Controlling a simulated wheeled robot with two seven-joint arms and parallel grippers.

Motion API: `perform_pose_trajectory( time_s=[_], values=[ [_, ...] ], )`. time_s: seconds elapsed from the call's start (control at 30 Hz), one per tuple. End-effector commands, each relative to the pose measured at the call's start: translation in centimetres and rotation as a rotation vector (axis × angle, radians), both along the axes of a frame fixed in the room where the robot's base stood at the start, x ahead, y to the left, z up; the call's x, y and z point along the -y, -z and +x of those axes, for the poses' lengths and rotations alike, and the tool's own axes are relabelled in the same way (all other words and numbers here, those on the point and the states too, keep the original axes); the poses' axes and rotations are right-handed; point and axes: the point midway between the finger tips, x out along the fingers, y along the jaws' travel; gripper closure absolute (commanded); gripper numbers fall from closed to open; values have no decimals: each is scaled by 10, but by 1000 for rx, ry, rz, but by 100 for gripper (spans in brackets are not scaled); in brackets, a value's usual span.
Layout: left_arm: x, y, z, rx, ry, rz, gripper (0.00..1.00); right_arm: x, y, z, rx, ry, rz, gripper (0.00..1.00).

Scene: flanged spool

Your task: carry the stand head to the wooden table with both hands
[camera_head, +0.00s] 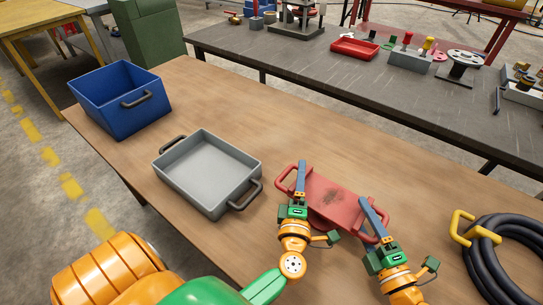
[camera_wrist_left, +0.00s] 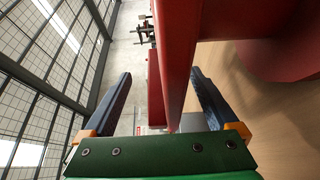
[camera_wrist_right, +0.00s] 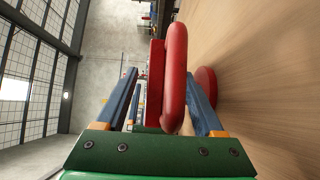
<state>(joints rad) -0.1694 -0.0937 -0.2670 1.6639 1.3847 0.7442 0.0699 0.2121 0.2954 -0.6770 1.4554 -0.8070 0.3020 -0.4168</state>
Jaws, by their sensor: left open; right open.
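The red stand head (camera_head: 332,200) is a plate-like piece with a looped handle at each end and a dark smudge on top. In the head view it is at or just above the wooden table (camera_head: 240,105); I cannot tell whether it touches. My left gripper (camera_head: 301,166) is at its left handle; in the left wrist view a red bar (camera_wrist_left: 178,60) passes between the open fingers. My right gripper (camera_head: 367,203) is at its right handle; in the right wrist view the red handle loop (camera_wrist_right: 174,80) lies between the open fingers.
A grey tray (camera_head: 207,170) with handles and a blue bin (camera_head: 120,100) stand to the left. A coiled black hose (camera_head: 485,260) with a yellow handle lies at the right. A dark bench (camera_head: 310,60) with tools and a small red tray runs behind.

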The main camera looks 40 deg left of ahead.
Motion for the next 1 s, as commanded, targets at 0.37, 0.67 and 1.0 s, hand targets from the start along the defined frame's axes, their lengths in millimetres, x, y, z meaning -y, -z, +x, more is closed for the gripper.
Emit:
perform_pose_trajectory(
  time_s=[0.37,0.67,1.0],
  values=[
    [8,2,-15,-4,1,-2,8,0,0,0,1,0,1,31],
    [45,1,-86,-4,0,-1,8,0,0,0,1,0,1,31],
    [56,0,-107,1,0,0,8,0,0,0,1,0,1,31]
  ],
)
